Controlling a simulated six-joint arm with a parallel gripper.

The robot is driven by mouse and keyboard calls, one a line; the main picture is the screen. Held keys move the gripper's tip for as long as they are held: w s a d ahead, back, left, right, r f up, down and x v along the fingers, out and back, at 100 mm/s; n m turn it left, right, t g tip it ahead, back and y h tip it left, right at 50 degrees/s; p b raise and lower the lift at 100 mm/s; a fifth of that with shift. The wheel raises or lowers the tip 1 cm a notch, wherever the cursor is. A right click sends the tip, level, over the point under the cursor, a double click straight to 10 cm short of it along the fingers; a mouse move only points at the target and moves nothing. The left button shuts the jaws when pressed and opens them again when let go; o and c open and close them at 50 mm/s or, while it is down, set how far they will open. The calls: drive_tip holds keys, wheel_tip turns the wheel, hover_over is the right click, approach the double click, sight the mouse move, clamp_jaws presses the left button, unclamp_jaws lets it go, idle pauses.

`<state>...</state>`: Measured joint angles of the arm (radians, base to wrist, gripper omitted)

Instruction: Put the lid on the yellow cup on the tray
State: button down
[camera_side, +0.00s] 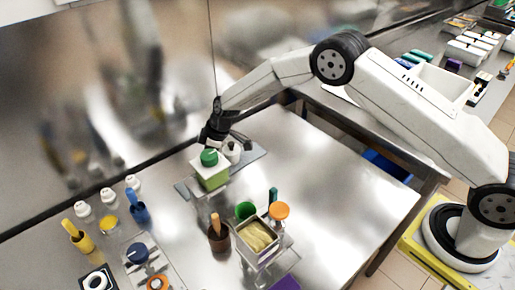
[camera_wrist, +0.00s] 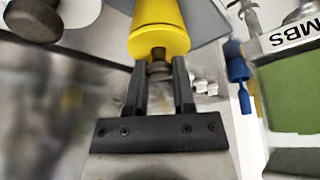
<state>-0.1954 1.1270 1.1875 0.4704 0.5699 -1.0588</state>
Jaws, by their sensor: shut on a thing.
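In the wrist view, the yellow cup (camera_wrist: 155,14) shows just beyond my gripper (camera_wrist: 159,80). A lid with a grey knob (camera_wrist: 159,70) is at the cup's wide end. My fingers are shut on the knob. The lid appears to lie against the cup's rim; I cannot tell whether it is fully seated. In the side view, my gripper (camera_side: 216,138) is low over the grey tray (camera_side: 250,156), behind a green box container. The yellow cup and the held lid are hidden there.
The green box container with a green cap (camera_side: 209,157) stands close in front of my gripper. A white cup with a dark knob (camera_side: 232,151) is beside it on the right. Spoon holders and several white bottles stand at left. The table's right part is clear.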

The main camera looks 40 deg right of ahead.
idle(0.8)
unclamp_jaws()
drive_tip(key=shift+r, duration=0.1)
idle(0.4)
drive_tip(key=shift+r, duration=3.4)
clamp_jaws()
